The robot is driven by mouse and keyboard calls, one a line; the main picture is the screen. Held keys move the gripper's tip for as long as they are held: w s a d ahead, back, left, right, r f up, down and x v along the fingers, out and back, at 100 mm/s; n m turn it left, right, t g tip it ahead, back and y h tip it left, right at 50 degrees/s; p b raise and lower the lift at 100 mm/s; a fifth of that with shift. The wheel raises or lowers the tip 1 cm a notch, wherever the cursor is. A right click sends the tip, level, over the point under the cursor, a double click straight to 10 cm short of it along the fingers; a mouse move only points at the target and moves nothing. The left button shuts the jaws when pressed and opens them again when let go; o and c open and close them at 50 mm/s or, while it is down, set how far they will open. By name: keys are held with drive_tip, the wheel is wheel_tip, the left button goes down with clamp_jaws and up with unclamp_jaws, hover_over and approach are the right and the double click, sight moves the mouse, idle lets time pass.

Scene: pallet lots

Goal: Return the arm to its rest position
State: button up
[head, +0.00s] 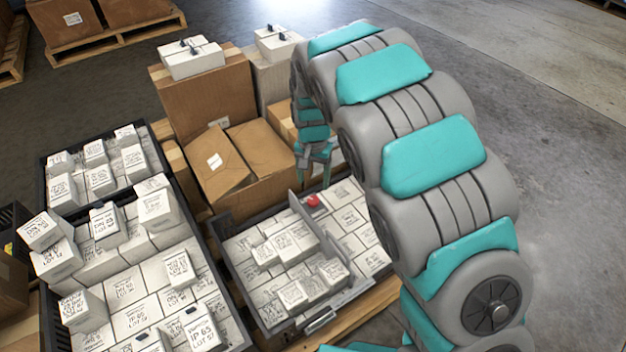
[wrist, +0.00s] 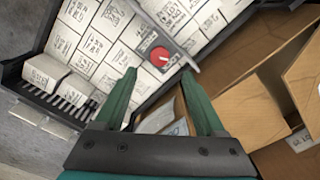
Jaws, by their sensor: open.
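My gripper (head: 314,160) is at the far end of my grey and teal arm, in the head view beside the open cardboard box and above the back of the front crate. In the wrist view my gripper (wrist: 158,92) has its two green fingers spread apart with nothing between them. A red round knob (wrist: 160,55) on a grey plate lies just beyond the fingertips, apart from them. The same red knob (head: 313,201) shows in the head view on the crate's divider. My arm hides part of the crate's right side.
The black front crate (head: 228,228) holds several labelled white boxes. A fuller black crate (head: 222,300) stands to its left. Cardboard boxes (head: 210,100) stand behind, with white packs (head: 190,57) on top. A loaded pallet (head: 110,38) is at the back left. The floor at right is clear.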

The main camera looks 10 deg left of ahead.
drive_tip(key=s+d+r+p, duration=0.1)
drive_tip(key=s+d+r, duration=0.4)
drive_tip(key=d+r, duration=0.3)
drive_tip(key=s+d+r, duration=0.5)
drive_tip(key=s+d, duration=0.1)
drive_tip(key=d, duration=0.4)
drive_tip(key=s+d+r, duration=0.1)
drive_tip(key=s+d, duration=0.2)
drive_tip(key=s, duration=0.4)
drive_tip(key=s+d+r+n+g+p, duration=0.1)
drive_tip(key=s+d+r, duration=0.1)
drive_tip(key=s, duration=0.6)
drive_tip(key=s+d+r, duration=0.1)
drive_tip(key=s+d, duration=0.3)
drive_tip(key=s, duration=0.3)
drive_tip(key=shift+s+r+n+g, duration=0.2)
drive_tip(key=shift+r+n+g, duration=0.1)
drive_tip(key=shift+r+g, duration=0.1)
drive_tip(key=shift+d, duration=0.1)
